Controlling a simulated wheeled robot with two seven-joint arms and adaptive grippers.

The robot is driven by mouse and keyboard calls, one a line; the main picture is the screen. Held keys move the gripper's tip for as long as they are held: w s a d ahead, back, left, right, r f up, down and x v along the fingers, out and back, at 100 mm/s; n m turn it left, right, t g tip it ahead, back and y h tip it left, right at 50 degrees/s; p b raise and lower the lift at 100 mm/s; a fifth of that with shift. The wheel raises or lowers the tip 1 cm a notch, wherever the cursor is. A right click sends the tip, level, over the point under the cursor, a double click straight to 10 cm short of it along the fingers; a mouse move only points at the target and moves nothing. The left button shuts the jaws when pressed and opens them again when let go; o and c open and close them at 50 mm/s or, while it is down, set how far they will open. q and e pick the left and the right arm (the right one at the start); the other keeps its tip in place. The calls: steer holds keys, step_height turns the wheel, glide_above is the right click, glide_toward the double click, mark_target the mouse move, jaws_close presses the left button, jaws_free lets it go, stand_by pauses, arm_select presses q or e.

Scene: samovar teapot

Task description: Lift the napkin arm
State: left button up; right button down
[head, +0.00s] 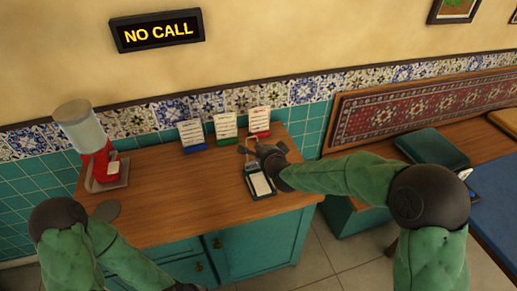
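The napkin holder (260,184) is a small dark tray with white napkins, on the wooden counter near its front right edge. My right gripper (252,152) is over the back end of the holder, reaching in from the right. Thin greyish parts show at its tip; I cannot tell whether they are its fingers or the napkin arm, nor whether it touches the arm. The napkin arm is not clearly seen apart from the gripper.
Three card stands (226,128) stand at the back of the counter, close behind my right gripper. A red dispenser with a clear top (98,155) stands at the left. The counter's middle (175,185) is clear.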

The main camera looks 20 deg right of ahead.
steer(key=p+v, duration=0.2)
steer(key=v, duration=0.6)
steer(key=shift+r, duration=0.3)
